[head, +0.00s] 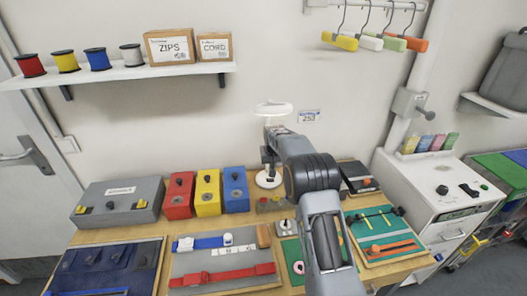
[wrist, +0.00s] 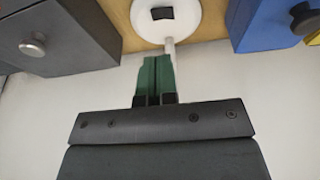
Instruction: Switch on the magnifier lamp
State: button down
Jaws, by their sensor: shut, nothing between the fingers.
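The magnifier lamp (head: 273,109) stands at the back of the bench against the wall, with a white head on a thin stem. Its round white base (head: 268,181) is partly hidden behind my arm in the head view. The wrist view shows the lamp base (wrist: 190,26) at the top, with a black rocker switch (wrist: 162,13) on it and a white stem beside my fingers. My gripper (wrist: 155,60) is shut and empty, its green fingertips pointing at the base, seemingly just short of it. I cannot tell whether the lamp is lit.
Red (head: 179,196), yellow (head: 207,191) and blue (head: 235,190) boxes stand left of the lamp. A grey box (head: 118,202) is farther left. A shelf (head: 120,75) hangs above. A dark case (head: 358,177) lies right of the lamp.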

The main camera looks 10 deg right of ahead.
jog(key=shift+f, duration=0.1)
jog(key=s+a+r, duration=0.1)
jog(key=s+r, duration=0.3)
jog(key=s, duration=0.9)
jog(key=s+a+r, duration=0.2)
jog(key=s+r, duration=0.3)
jog(key=s, duration=0.8)
jog(key=s+a+r+n+t, duration=0.1)
jog(key=s+r, duration=0.3)
jog(key=s, duration=0.9)
jog(key=shift+a+r+y, duration=0.2)
jog(key=shift+r+y, duration=0.1)
jog(key=shift+r, duration=0.05)
